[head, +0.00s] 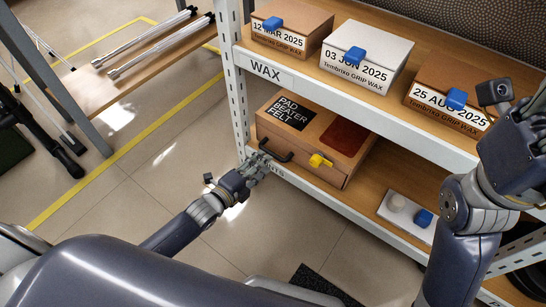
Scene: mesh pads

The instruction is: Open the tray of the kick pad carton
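A brown carton (290,151) stands on the lower shelf, with a black label reading PAD BEATER FELT and a dark red patch on its top. Its front has a black handle (275,151) at the left and a yellow piece (320,161) near the middle. I see no open gap at its front. My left gripper (261,166) is just below and left of the black handle, at the shelf edge; whether it touches the handle is unclear. My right gripper (514,128) is raised at the right, by the upper shelf and away from the carton. Its fingers are partly hidden.
Three dated wax boxes with blue pieces stand on the upper shelf (300,79), above the carton. A white tray (408,218) with a round pale item and a blue item lies right of the carton. A side rack (117,88) holds metal rods.

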